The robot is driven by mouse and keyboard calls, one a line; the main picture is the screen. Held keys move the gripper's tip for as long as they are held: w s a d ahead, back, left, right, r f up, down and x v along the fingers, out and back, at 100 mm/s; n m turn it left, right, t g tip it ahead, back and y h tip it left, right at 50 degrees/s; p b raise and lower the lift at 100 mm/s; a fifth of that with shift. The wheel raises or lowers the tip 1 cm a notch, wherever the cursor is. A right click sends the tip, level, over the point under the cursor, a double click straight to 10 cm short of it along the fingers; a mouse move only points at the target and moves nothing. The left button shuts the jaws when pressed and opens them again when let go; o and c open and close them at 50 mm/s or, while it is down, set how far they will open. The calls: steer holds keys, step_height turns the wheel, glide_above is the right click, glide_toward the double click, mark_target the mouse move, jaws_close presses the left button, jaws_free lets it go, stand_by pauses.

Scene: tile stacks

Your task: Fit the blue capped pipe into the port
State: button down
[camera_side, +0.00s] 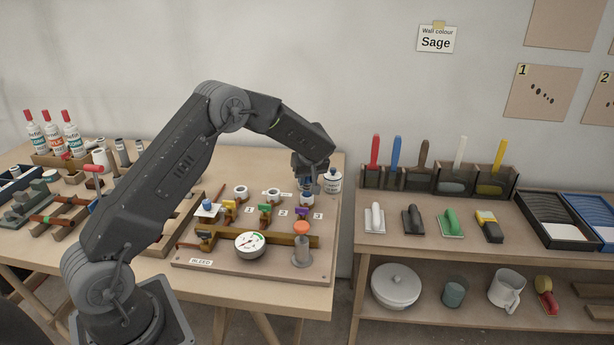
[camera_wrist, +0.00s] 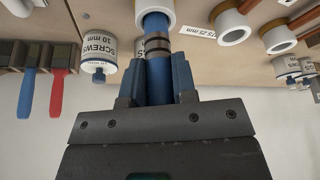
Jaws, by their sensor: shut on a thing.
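My gripper (camera_side: 307,178) is shut on the blue capped pipe (camera_side: 306,187), over the back right of the manifold board. In the wrist view, the gripper (camera_wrist: 157,82) has its fingers on both sides of the pipe (camera_wrist: 158,66), which has dark bands near its far end. That end meets the white-rimmed port (camera_wrist: 168,17), which also shows in the side view (camera_side: 307,201) behind the purple valve handle (camera_side: 301,213). The pipe looks upright and lined up with the opening. How deep it sits, I cannot tell. The fingers hide part of the pipe.
Two other white ports (camera_side: 240,192) (camera_side: 273,194) stand to the left, with yellow and green valve handles. A gauge (camera_side: 250,245) and a grey cylinder with an orange top (camera_side: 302,249) are in front. A screws tin (camera_side: 332,181) stands close on the right.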

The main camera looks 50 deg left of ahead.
steer(key=shift+f, duration=0.1)
steer(key=c, duration=0.8)
jaws_free()
steer(key=shift+c, duration=0.2)
steer(key=shift+v, duration=3)
